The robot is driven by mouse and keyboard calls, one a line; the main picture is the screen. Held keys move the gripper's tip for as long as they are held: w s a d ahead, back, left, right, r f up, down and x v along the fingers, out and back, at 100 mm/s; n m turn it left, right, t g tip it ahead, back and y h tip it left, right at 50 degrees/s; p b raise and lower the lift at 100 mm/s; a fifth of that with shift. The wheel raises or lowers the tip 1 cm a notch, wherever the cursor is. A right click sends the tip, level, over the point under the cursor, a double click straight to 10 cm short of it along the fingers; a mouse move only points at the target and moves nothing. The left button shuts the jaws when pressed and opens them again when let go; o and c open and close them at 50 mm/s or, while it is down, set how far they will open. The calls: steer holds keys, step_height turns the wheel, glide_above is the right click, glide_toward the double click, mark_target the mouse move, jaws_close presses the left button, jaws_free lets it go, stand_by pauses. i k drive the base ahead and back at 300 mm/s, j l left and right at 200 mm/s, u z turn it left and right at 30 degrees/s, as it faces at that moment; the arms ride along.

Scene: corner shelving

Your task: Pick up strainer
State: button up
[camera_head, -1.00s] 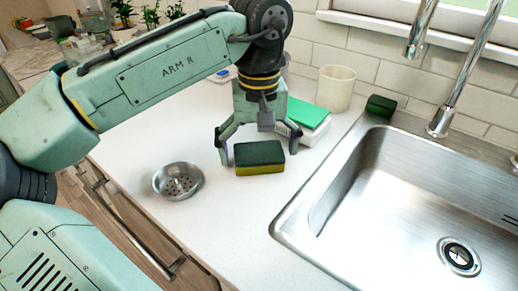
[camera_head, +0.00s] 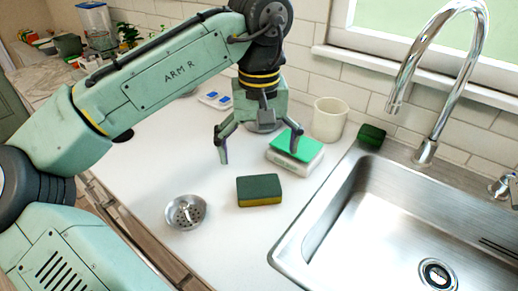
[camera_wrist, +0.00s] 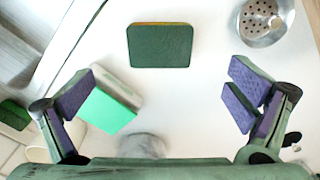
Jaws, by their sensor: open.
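The strainer (camera_head: 186,212) is a small round metal bowl with holes, sitting on the white counter near its front edge. It also shows at the top right of the wrist view (camera_wrist: 262,18), partly cut off by the frame. My gripper (camera_head: 258,152) is open and empty, above the counter behind the strainer and to its right.
A green and yellow sponge (camera_head: 259,190) lies on the counter right of the strainer. A green-topped white box (camera_head: 296,151) and a cream cup (camera_head: 329,119) stand behind it. The steel sink (camera_head: 300,235) is at the right, with a tall faucet (camera_head: 425,150) and another sponge (camera_head: 371,135) behind.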

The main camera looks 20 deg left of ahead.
mark_target(186, 213)
steer(key=u, duration=0.85)
